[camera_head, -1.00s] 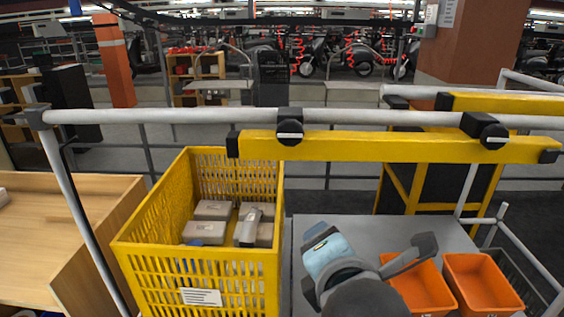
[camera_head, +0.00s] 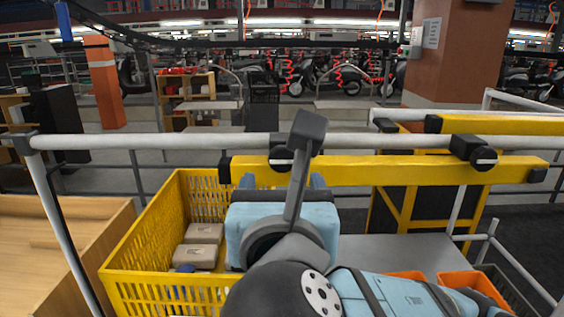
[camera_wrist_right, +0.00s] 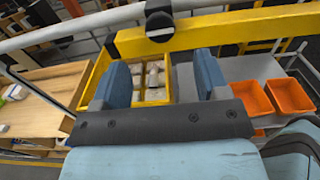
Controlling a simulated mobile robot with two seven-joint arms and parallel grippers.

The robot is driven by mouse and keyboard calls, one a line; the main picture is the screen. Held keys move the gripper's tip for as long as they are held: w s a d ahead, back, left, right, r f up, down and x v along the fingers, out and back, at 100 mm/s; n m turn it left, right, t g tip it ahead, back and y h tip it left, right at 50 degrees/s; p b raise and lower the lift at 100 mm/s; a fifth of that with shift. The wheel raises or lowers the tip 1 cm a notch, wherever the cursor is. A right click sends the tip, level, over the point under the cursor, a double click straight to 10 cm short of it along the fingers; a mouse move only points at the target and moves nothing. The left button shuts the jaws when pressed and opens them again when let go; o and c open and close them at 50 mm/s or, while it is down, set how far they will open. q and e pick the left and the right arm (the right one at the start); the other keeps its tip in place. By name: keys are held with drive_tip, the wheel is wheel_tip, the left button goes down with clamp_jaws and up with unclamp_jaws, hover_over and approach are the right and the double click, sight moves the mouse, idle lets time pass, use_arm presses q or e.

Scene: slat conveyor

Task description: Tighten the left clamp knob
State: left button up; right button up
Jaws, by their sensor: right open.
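The left clamp knob (camera_head: 279,157) is a round black knob with a pale bar across its face, on the yellow beam (camera_head: 390,171) under the white rail. My right arm hides part of it in the head view. It shows fully in the right wrist view (camera_wrist_right: 159,27), ahead of the fingers. My right gripper (camera_head: 282,184) is open, its two blue fingers pointing toward the beam, a little below the knob. In the right wrist view the gap between its fingers (camera_wrist_right: 164,76) is empty, and the knob is apart from them. My left gripper is out of view.
The right clamp knob (camera_head: 484,158) sits farther along the beam. A yellow crate (camera_head: 135,258) holding grey boxes (camera_head: 203,233) stands below my gripper. Orange bins (camera_wrist_right: 292,96) stand on a grey table at right. A wooden table (camera_head: 60,240) is at left.

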sight(282, 162)
drive_tip(key=shift+w, duration=3.85)
drive_tip(key=c, duration=0.9)
